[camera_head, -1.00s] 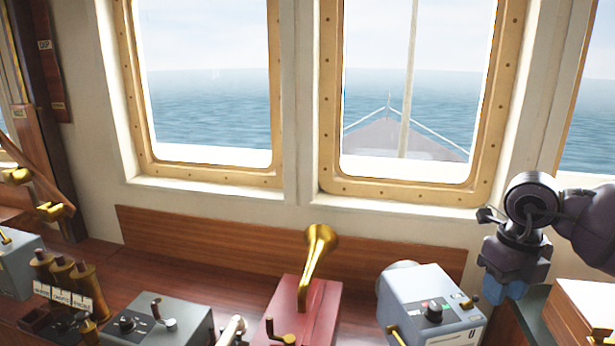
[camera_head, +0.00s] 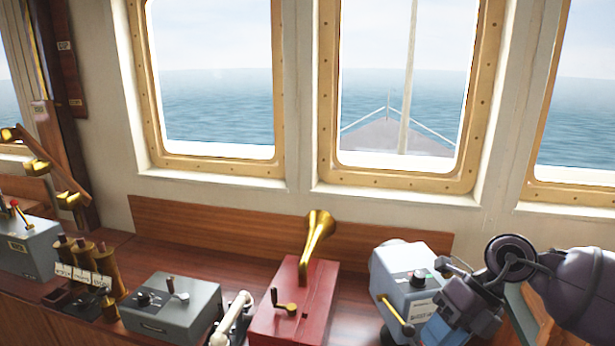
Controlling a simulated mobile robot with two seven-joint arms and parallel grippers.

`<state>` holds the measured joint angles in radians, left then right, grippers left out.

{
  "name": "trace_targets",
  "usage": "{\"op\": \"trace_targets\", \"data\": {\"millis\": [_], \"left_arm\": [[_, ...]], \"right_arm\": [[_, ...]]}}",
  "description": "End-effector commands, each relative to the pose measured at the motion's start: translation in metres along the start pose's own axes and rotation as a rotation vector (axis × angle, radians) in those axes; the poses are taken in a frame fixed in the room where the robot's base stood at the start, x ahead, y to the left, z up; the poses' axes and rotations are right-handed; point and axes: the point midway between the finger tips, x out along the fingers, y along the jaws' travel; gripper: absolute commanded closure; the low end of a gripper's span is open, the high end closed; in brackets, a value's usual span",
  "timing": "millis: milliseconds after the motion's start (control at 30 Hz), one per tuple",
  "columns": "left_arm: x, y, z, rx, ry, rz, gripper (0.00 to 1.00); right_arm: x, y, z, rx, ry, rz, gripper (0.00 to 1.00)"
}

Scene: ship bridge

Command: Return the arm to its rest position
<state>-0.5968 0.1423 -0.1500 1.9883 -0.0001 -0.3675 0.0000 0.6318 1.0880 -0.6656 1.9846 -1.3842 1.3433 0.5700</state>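My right arm (camera_head: 575,285) comes in from the right edge, dark grey-purple, with a round joint and a blocky wrist. A blue part (camera_head: 438,331) at the end of the wrist reaches the bottom edge of the picture, in front of the grey-blue control box. I cannot make out any fingers there, so I cannot tell whether the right gripper is open or shut. I see nothing held. My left arm and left gripper are not in view.
The wooden console below the windows carries a grey lever box (camera_head: 172,308), a red box (camera_head: 290,312) with a brass horn (camera_head: 318,235), and a grey-blue control box (camera_head: 405,272) close to my wrist. Brass cylinders (camera_head: 85,262) stand at left.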

Motion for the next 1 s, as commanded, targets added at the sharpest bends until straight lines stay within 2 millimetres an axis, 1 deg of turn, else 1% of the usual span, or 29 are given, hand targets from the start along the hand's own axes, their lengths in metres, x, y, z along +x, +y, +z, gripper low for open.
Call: {"op": "trace_targets", "data": {"millis": [33, 100, 200, 333, 400, 467, 567, 667, 767, 800, 867, 900, 967, 1000], "left_arm": [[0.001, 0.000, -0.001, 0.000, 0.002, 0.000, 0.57], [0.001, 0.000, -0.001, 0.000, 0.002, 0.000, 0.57], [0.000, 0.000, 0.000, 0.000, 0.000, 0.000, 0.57], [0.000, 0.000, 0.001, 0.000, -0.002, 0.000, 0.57], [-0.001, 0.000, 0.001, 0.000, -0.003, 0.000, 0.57], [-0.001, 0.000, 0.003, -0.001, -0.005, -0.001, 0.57], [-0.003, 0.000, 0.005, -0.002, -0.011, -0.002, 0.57], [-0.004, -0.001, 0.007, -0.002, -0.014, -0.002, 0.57], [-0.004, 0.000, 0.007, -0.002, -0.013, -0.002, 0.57], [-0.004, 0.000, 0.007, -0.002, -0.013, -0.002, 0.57], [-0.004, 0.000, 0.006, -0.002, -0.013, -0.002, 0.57], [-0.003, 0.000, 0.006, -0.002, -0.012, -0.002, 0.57], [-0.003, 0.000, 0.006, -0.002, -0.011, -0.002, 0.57], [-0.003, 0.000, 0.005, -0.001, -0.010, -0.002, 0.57]], "right_arm": [[0.018, 0.011, -0.004, 0.010, -0.002, 0.113, 0.66], [0.036, 0.029, -0.006, 0.033, -0.024, 0.280, 0.66], [0.053, 0.052, -0.007, 0.094, -0.073, 0.525, 0.66], [0.063, 0.070, -0.004, 0.220, -0.169, 0.819, 0.66], [0.064, 0.073, 0.000, 0.311, -0.232, 0.966, 0.66], [0.064, 0.071, 0.003, 0.400, -0.292, 1.080, 0.66], [0.064, 0.058, 0.008, 0.572, -0.402, 1.251, 0.66], [0.067, 0.033, 0.009, 0.773, -0.520, 1.391, 0.66], [0.075, -0.001, 0.005, 1.000, -0.641, 1.496, 0.66], [0.080, -0.016, 0.001, 1.097, -0.689, 1.529, 0.66], [0.090, -0.040, -0.008, 1.250, -0.758, 1.567, 0.66], [0.098, -0.057, -0.015, 1.356, -0.803, 1.583, 0.66], [0.112, -0.082, -0.030, 1.519, -0.866, 1.596, 0.66], [0.123, -0.098, -0.042, 1.632, -0.904, 1.598, 0.66]]}}
